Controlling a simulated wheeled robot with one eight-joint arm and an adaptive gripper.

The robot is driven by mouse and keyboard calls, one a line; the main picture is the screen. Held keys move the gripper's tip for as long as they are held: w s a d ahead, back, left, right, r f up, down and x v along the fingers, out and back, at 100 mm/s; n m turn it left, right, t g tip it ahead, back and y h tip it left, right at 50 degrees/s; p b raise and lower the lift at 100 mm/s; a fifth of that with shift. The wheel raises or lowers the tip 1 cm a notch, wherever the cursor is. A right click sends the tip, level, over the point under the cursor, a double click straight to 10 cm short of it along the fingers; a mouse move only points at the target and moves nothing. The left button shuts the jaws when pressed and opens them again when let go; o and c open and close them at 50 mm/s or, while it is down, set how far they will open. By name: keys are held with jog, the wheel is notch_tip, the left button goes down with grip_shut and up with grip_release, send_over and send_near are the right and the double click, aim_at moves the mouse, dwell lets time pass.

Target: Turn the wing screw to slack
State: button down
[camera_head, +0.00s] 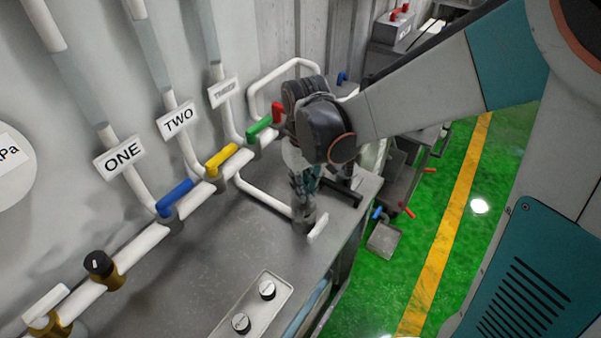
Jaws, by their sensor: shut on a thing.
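My gripper (306,186) points down at the far right part of the grey bench top. It is shut on the small wing screw, which the fingers and wrist mostly hide. This is on top of a grey pipe fitting (304,220) at the end of a white pipe. A short white bar (318,228) sticks out at the front of that fitting. The angle of the wings cannot be made out.
White pipes carry blue (175,198), yellow (221,158) and green (260,126) levers. A black knob (98,263) is at left. A plate with two dials (255,307) lies on the bench (200,270). A dark bracket (343,191) stands close right of my gripper.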

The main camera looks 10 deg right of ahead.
dwell(0.5)
jog(key=c, duration=1.6)
grip_release()
jog(key=shift+r, duration=0.15)
notch_tip(320, 180, up, 12)
jog(key=shift+s, duration=0.1)
jog(key=s+d+f+m+t+b, duration=0.4)
jog(key=s+d+t, duration=0.3)
jog(key=s, duration=0.5)
jog(key=d+f+b, duration=0.1)
jog(key=d, duration=0.1)
jog(key=shift+d, duration=0.3)
